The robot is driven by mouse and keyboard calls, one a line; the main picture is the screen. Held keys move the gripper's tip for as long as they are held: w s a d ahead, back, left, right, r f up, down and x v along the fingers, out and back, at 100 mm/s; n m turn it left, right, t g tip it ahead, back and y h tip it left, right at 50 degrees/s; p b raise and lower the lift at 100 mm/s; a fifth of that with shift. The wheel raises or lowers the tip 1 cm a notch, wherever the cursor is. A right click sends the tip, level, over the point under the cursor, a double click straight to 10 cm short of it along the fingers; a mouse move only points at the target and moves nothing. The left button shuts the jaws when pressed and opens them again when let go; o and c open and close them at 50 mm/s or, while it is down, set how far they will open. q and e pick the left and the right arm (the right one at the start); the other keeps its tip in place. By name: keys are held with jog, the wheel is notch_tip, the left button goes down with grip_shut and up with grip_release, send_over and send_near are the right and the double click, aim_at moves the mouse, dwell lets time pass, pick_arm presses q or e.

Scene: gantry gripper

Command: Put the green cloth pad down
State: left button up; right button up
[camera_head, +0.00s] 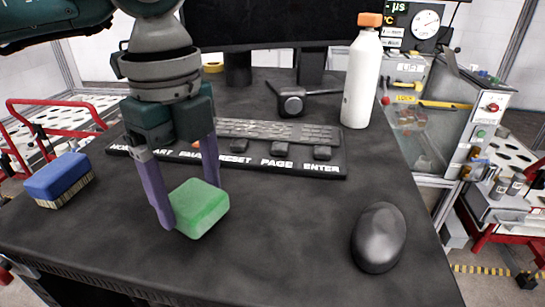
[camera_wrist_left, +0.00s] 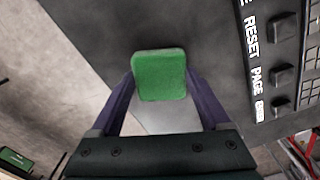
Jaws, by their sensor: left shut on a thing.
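The green cloth pad (camera_head: 203,208) is between the purple fingers of my left gripper (camera_head: 188,208), low over the dark tabletop near its front edge. My left gripper is shut on the pad. In the left wrist view the pad (camera_wrist_left: 160,75) sits between the two fingertips (camera_wrist_left: 160,86). I cannot tell whether the pad touches the table (camera_head: 300,240). My right gripper is not in view.
A blue brush (camera_head: 58,178) lies at the left. A labelled keyboard panel (camera_head: 255,165) runs behind the pad. A black mouse (camera_head: 379,238) is at the right and a white bottle (camera_head: 361,80) at the back right. The table between pad and mouse is clear.

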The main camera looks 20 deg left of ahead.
aim_at(196, 198)
pick_arm(q)
jog(key=shift+f, duration=0.7)
jog(key=shift+r, duration=0.2)
jog(key=o, duration=1.2)
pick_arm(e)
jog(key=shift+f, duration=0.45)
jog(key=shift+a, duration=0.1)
pick_arm(q)
jog(key=shift+f+b, duration=0.3)
jog(key=shift+f, duration=0.1)
jog(key=r+b, duration=0.1)
jog(key=r, duration=0.5)
jog(key=r+b, duration=0.1)
jog(key=r, duration=0.2)
jog(key=shift+d+r+b, duration=0.15)
jog(key=shift+d+b, duration=0.15)
jog(key=shift+d, duration=0.1)
jog(key=shift+s+r, duration=0.1)
jog(key=shift+r, duration=0.45)
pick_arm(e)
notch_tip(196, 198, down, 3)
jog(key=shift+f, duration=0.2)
